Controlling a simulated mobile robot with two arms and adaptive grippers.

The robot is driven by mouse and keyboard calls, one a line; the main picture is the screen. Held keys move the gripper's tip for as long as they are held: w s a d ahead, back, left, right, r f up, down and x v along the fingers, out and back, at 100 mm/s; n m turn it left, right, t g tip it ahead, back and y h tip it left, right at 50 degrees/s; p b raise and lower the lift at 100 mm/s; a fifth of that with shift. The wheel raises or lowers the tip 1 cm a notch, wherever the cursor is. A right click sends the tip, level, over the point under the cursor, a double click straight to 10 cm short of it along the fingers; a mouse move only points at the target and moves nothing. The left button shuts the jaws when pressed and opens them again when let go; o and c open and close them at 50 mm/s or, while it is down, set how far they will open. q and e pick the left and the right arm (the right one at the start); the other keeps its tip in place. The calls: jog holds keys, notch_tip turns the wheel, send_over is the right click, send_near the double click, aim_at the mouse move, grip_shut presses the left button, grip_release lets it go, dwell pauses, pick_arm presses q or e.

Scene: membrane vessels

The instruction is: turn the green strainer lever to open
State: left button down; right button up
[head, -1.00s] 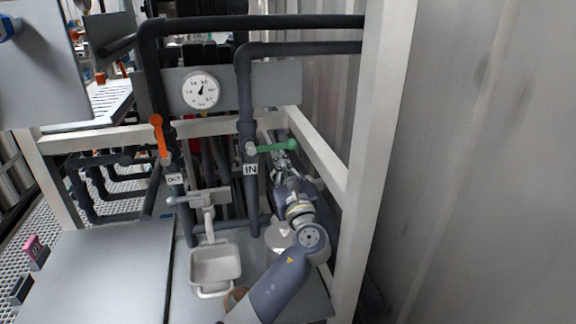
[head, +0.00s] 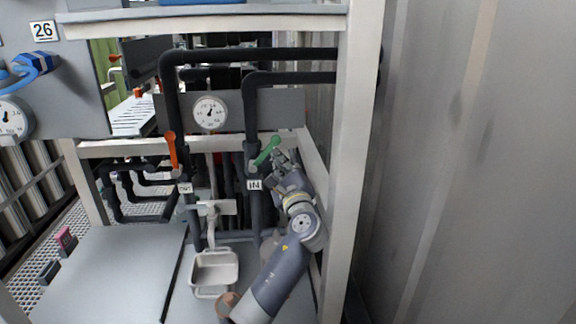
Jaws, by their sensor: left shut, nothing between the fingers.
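The green lever (head: 266,150) sits on the dark pipe marked with the IN label (head: 254,185). It is tilted, its free end pointing up and to the right. My left gripper (head: 279,158) is just right of and below the lever's free end, very close to it; I cannot tell whether they touch. The gripper is small in view, and its fingers are shut with nothing between them. My right gripper is not in view.
An orange lever (head: 171,150) stands nearly upright on the pipe left of it. A round gauge (head: 210,113) is on the grey panel above. A white basin (head: 214,270) hangs below. A pale frame post (head: 352,180) stands close right of my arm.

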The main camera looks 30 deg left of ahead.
aim_at(267, 148)
pick_arm(q)
jog(key=r+n, duration=0.1)
jog(key=n, duration=0.2)
jog(key=s+a+r+n+g, duration=0.1)
jog(key=n, duration=0.2)
jog(key=r+n+g, duration=0.1)
jog(key=n, duration=0.2)
jog(key=shift+s+a+n, duration=0.15)
jog(key=shift+a+n, duration=0.15)
jog(key=shift+a, duration=0.1)
jog(key=shift+s+a+r+n+g, duration=0.3)
jog(key=shift+a+n+g, duration=0.15)
jog(key=shift+n, duration=0.45)
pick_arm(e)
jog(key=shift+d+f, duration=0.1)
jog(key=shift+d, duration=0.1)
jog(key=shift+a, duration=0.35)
